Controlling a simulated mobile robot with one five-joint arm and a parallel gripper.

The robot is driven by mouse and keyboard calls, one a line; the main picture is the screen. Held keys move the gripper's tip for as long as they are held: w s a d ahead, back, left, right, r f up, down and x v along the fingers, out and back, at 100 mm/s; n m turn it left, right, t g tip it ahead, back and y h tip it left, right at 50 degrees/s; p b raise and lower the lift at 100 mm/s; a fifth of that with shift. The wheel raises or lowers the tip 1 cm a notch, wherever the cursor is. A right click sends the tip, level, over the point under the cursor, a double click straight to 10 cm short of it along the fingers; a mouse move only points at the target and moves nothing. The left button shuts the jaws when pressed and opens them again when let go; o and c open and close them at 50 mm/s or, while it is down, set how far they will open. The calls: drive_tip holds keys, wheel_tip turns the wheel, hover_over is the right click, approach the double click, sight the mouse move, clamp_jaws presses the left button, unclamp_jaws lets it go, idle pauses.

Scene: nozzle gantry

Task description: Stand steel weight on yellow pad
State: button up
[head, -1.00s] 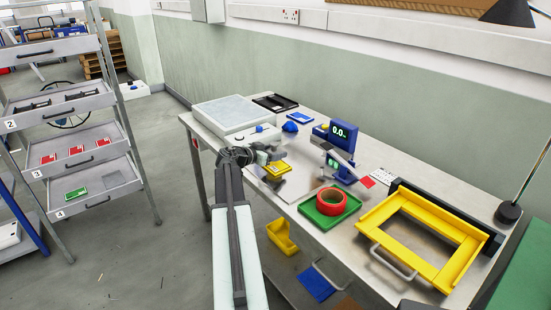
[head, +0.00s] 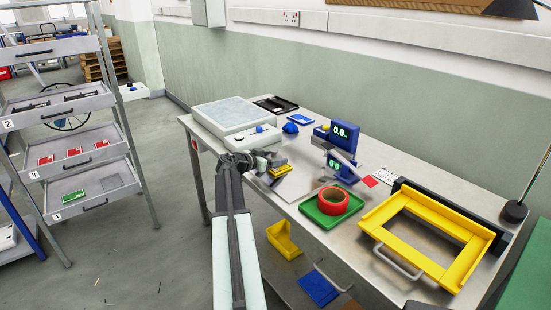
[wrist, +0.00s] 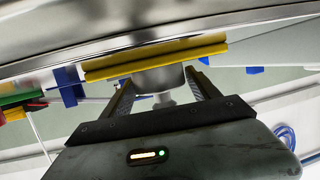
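The yellow pad (head: 281,171) lies on the steel bench in front of the white-topped box. It shows edge-on in the wrist view (wrist: 155,62), which is upside down. The steel weight (wrist: 160,79) rests against the pad's upper face there, upright, its narrow knob pointing away from the pad. My gripper (wrist: 160,76) is open, with one finger on each side of the weight and gaps beside the knob. Whether the tips touch the weight's wide body is hard to tell. In the head view my gripper (head: 272,159) is just over the pad and hides the weight.
A green tray (head: 346,211) with a red ring (head: 333,198), a blue display unit (head: 341,133) and a yellow frame (head: 378,222) stand to the right. A white-topped box (head: 225,115) stands behind. A yellow bin (head: 283,240) is below the bench. A drawer rack (head: 85,150) stands left.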

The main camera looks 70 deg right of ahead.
drive_tip(key=shift+o, duration=0.2)
drive_tip(key=shift+r, duration=0.15)
drive_tip(key=shift+a+r+p, duration=0.15)
drive_tip(key=shift+a+p, duration=0.05)
drive_tip(key=shift+p, duration=0.1)
drive_tip(key=p+v, duration=0.3)
drive_tip(key=v, duration=0.8)
drive_tip(key=shift+w+a+r, duration=0.1)
drive_tip(key=shift+w+a, duration=0.05)
drive_tip(key=shift+a, duration=0.1)
